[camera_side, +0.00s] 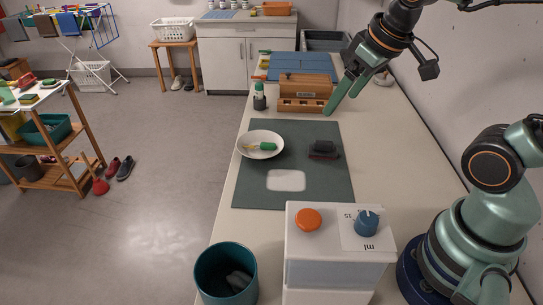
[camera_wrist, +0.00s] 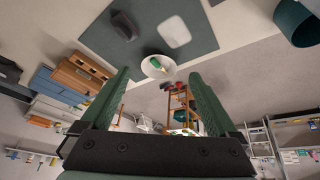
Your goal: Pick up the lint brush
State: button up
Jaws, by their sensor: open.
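A dark block-like object with a reddish lower edge (camera_side: 323,149), which looks like the lint brush, lies on the right part of the grey-green mat (camera_side: 327,192). In the wrist view the dark object (camera_wrist: 123,25) is at the top, beyond the fingertips and left of centre. My gripper (camera_side: 341,104) is open and empty, raised above the far end of the counter, behind the mat. In the wrist view my gripper (camera_wrist: 160,73) shows both green fingers wide apart with nothing between them.
A white dish (camera_side: 246,151) holding a green-handled item (camera_side: 267,146) stands on the mat's left, near a white patch (camera_side: 286,180). A wooden box (camera_side: 306,89) and green-capped bottle (camera_side: 259,97) stand behind. A white dispenser (camera_side: 335,274) and teal bin (camera_side: 205,284) are in front.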

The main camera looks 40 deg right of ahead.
jog(key=w+d+f+n+g, duration=0.2)
jog(key=w+d+f+n, duration=0.1)
jog(key=w+d, duration=0.25)
jog(key=n+g, duration=0.3)
jog(key=n, duration=0.1)
send_over(326, 142)
notch_tip(326, 142, down, 9)
jog(key=f, duration=0.6)
jog(key=shift+s+a+f, duration=0.15)
jog(key=shift+s+f, duration=0.1)
jog(key=shift+w+d+f, duration=0.1)
jog(key=shift+w+f, duration=0.05)
jog(key=shift+f, duration=1.25)
jog(key=shift+w+d+f, duration=0.1)
jog(key=shift+f, duration=1.25)
jog(key=c, duration=1.5)
jog(key=shift+o, duration=0.2)
jog(key=shift+r, duration=0.15)
notch_tip(326, 142, up, 20)
